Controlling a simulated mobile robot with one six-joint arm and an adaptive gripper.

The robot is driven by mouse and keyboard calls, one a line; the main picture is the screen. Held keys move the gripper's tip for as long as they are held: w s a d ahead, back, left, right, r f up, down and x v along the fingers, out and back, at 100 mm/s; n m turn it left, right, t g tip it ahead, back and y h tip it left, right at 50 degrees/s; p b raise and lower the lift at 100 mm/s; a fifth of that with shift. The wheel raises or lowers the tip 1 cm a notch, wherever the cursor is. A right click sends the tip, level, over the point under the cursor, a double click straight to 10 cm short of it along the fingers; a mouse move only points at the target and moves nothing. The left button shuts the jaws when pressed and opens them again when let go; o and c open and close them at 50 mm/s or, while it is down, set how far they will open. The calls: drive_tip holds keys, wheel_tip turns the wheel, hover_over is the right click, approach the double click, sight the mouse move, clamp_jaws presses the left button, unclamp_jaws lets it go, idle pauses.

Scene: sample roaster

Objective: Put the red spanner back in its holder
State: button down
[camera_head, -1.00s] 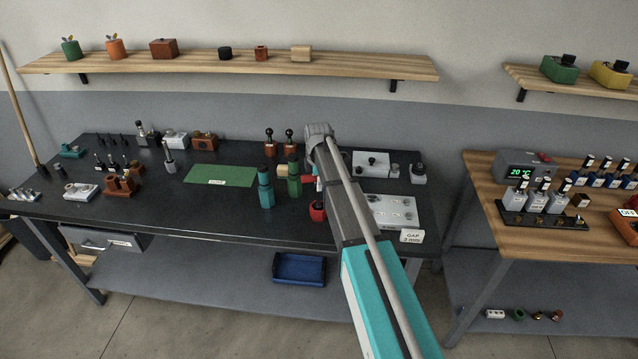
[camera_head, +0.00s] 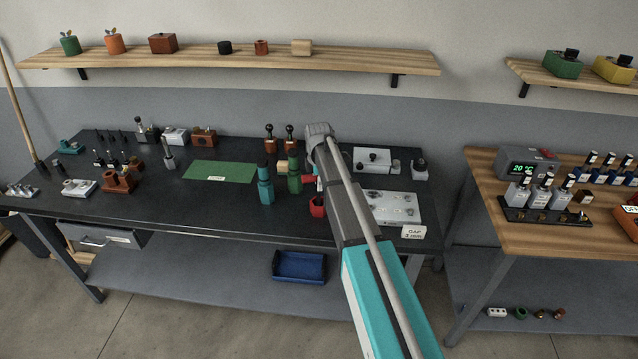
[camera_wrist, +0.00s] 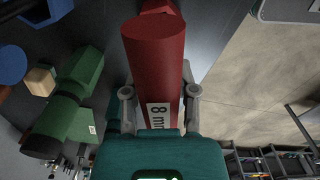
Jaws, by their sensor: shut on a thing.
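The red spanner (camera_wrist: 152,50), a thick red cylinder with a white "8 mm" label, fills the middle of the wrist view. My gripper (camera_wrist: 160,92) is shut on it, with one finger on each side near the label. In the head view my arm hides the gripper and most of the spanner; a red part (camera_head: 318,206) shows just left of the arm, low by the bench top. I cannot tell whether it touches the bench or a holder. A green spanner (camera_head: 294,180) and a teal spanner (camera_head: 265,187) stand upright to its left.
A green mat (camera_head: 220,171) lies left of the spanners on the dark bench. Two black-knobbed tools (camera_head: 270,138) stand behind them. A grey plate (camera_head: 392,207) with a "GAP" card (camera_head: 414,232) is right of my arm. The green spanner is close beside the red one in the wrist view.

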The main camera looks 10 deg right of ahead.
drive_tip(key=shift+f+b, duration=0.4)
drive_tip(key=shift+f, duration=0.1)
drive_tip(key=shift+c, duration=1.6)
unclamp_jaws()
drive_tip(key=shift+r, duration=0.1)
wheel_tip(320, 180, up, 16)
drive_tip(key=p, duration=1.6)
